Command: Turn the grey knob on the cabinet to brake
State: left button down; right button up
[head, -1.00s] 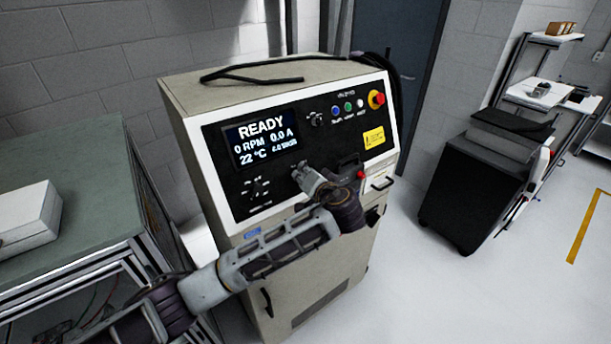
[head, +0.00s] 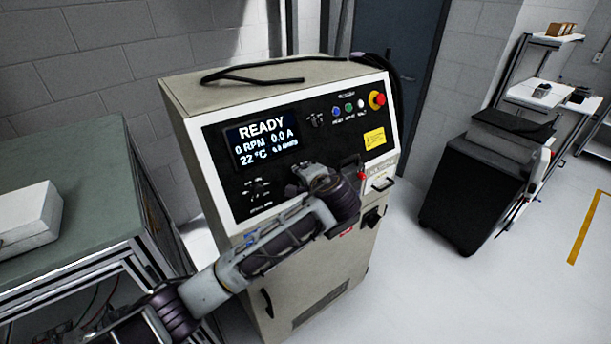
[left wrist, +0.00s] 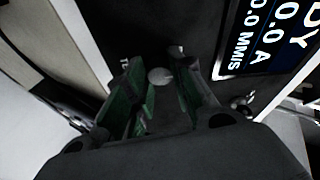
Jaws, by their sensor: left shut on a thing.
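The beige cabinet (head: 215,88) stands mid-picture with a black control panel (head: 222,165) and a display (head: 262,141) reading READY, 0 RPM, 0.0 A. My left gripper (head: 295,188) is at the panel, below the right end of the display. In the left wrist view the green-padded fingers of my left gripper (left wrist: 160,88) are on either side of a round grey knob (left wrist: 160,76) and shut on it. The head view hides this knob behind the gripper, and its pointer setting cannot be read. My right gripper is out of view.
A dial (head: 258,188) sits to the gripper's left, and another knob (head: 316,119) above it. Colored buttons and a red emergency stop (head: 377,99) are at upper right. A green bench (head: 85,190) stands left, a black cart (head: 470,195) right. Floor between is clear.

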pick_arm(q)
jog(key=m+g, duration=0.1)
jog(key=m, duration=0.3)
jog(key=shift+r, duration=0.15)
jog(key=shift+m, duration=0.7)
jog(key=c, duration=1.2)
grip_release()
jog(key=shift+d, duration=0.1)
